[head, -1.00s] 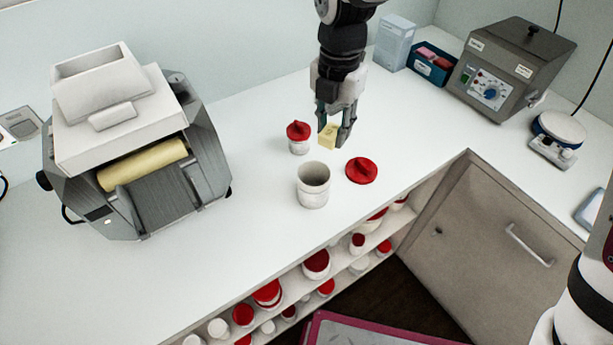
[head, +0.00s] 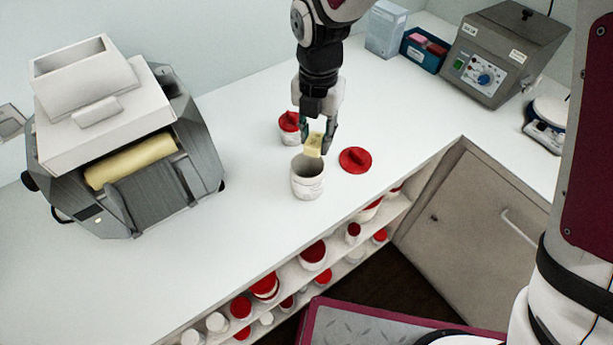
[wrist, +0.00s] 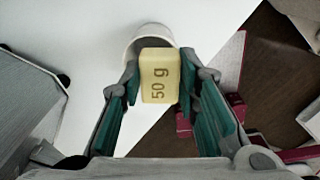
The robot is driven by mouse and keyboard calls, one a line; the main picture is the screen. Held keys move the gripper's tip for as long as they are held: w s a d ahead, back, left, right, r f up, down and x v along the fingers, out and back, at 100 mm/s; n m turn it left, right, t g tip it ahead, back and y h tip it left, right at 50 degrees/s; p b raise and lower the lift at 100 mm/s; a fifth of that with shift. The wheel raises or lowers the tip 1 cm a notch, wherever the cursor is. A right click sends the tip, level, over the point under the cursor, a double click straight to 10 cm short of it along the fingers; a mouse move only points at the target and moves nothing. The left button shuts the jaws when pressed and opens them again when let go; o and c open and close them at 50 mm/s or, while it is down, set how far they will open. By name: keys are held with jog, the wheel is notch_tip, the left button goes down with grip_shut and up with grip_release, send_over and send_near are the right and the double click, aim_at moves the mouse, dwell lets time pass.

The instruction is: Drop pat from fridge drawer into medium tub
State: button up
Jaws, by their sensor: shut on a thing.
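My gripper (head: 315,146) is shut on a yellow pat (head: 313,145). In the wrist view the pat (wrist: 160,75) sits between the green-padded fingers and reads "50 g". An open white tub (head: 307,182) stands upright on the counter without a lid. In the head view the pat is at the tub's back right rim, above or just behind it; I cannot tell its exact height. In the wrist view the tub's rim (wrist: 141,32) shows partly behind the pat. A red lid (head: 356,160) lies on the counter to the right of the tub.
A smaller tub with a red lid (head: 290,124) stands behind the open tub. A grey machine with a yellow roller (head: 131,162) is at left. A blue box (head: 423,50) and a grey device (head: 500,55) stand at the back right. Shelves below hold several red-lidded tubs.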

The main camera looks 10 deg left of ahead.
jog(key=o, duration=1.2)
jog(key=shift+o, duration=0.2)
notch_tip(320, 180, up, 12)
